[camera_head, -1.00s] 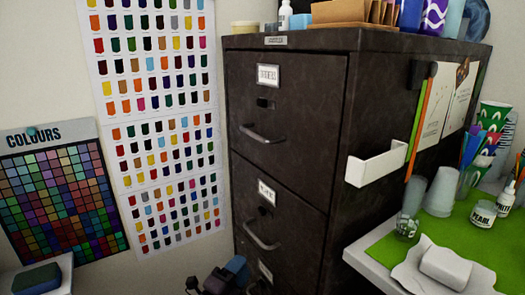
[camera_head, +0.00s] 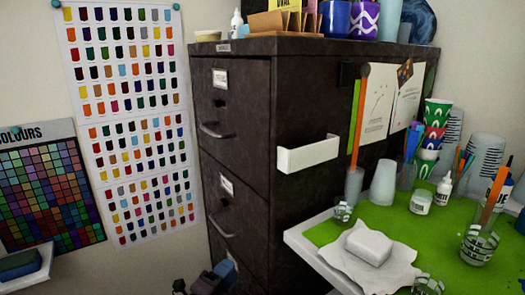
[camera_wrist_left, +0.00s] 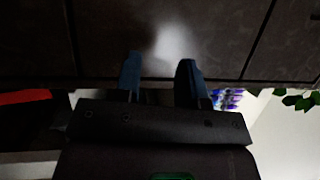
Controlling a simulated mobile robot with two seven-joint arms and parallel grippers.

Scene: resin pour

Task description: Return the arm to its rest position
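My left gripper (camera_head: 212,275) shows at the bottom of the head view, low in front of the dark filing cabinet (camera_head: 232,150). Only its upper part is in the picture. In the left wrist view its two blue fingers (camera_wrist_left: 160,68) stand apart with nothing between them. A dark, flat surface with a pale patch of light fills the top of that view beyond the fingertips. How far the fingertips are from it I cannot tell. My right gripper is in neither view.
A white table with a green mat (camera_head: 395,215) stands at the right, holding cups, bottles and a white block (camera_head: 369,246) on a cloth. A white holder (camera_head: 308,154) juts from the cabinet's side. Colour charts (camera_head: 128,120) hang on the left wall.

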